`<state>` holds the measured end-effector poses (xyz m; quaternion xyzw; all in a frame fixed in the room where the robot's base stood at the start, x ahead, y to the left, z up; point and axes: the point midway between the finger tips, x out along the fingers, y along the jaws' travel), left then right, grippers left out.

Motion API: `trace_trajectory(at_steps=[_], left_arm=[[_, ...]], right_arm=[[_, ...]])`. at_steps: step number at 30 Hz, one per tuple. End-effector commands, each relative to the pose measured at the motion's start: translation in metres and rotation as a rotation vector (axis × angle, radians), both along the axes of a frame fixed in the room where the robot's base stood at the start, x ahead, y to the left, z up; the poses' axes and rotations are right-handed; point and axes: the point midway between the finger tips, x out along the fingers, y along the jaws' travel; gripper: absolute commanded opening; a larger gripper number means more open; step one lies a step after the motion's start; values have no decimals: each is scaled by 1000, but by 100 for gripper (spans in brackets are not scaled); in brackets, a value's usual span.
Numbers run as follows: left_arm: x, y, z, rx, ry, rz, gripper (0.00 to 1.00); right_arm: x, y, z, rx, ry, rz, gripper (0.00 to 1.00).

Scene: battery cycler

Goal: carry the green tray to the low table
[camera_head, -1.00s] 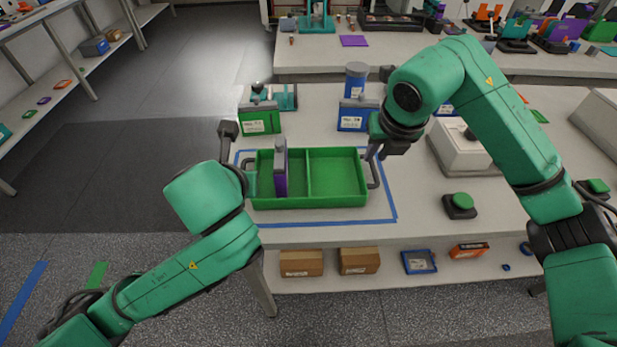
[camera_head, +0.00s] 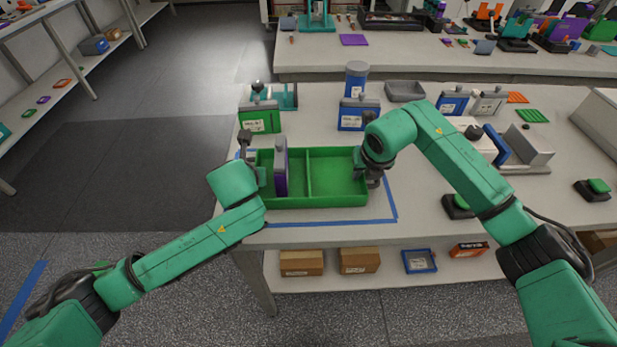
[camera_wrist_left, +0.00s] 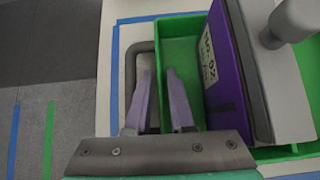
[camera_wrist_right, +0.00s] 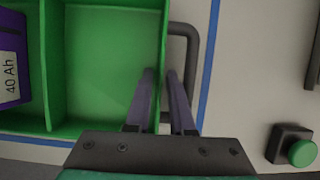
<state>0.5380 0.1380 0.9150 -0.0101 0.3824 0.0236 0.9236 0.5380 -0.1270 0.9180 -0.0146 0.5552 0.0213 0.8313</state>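The green tray (camera_head: 337,202) stands on the workbench inside a blue tape outline. It has a divider and a dark handle at each end. A purple battery module (camera_head: 281,172) stands upright in its left compartment. My left gripper (camera_head: 247,158) is at the tray's left end; in the left wrist view its fingers (camera_wrist_left: 158,72) are apart above the left wall, beside the handle (camera_wrist_left: 131,75). My right gripper (camera_head: 372,180) is at the right end; its fingers (camera_wrist_right: 160,73) are apart over the right wall, beside the handle (camera_wrist_right: 193,50). I cannot tell which table is the low one.
Behind the tray stand a green module (camera_head: 259,119), a blue module (camera_head: 358,116) and a blue cylinder (camera_head: 356,78). A push button (camera_head: 458,206) and a white device lie to the right. Boxes (camera_head: 301,262) sit on the shelf below. The floor at the left is clear.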

Motion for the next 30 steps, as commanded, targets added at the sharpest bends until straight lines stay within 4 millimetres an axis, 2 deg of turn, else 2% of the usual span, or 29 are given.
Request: trace_trajectory(at_steps=[4, 6, 30], left_arm=[[0, 0, 0, 0, 0, 0, 21], [0, 0, 0, 0, 0, 0, 0], [0, 0, 0, 0, 0, 0, 0]], right_arm=[[0, 0, 0, 0, 0, 0, 21], [0, 0, 0, 0, 0, 0, 0], [0, 0, 1, 1, -1, -1, 0]])
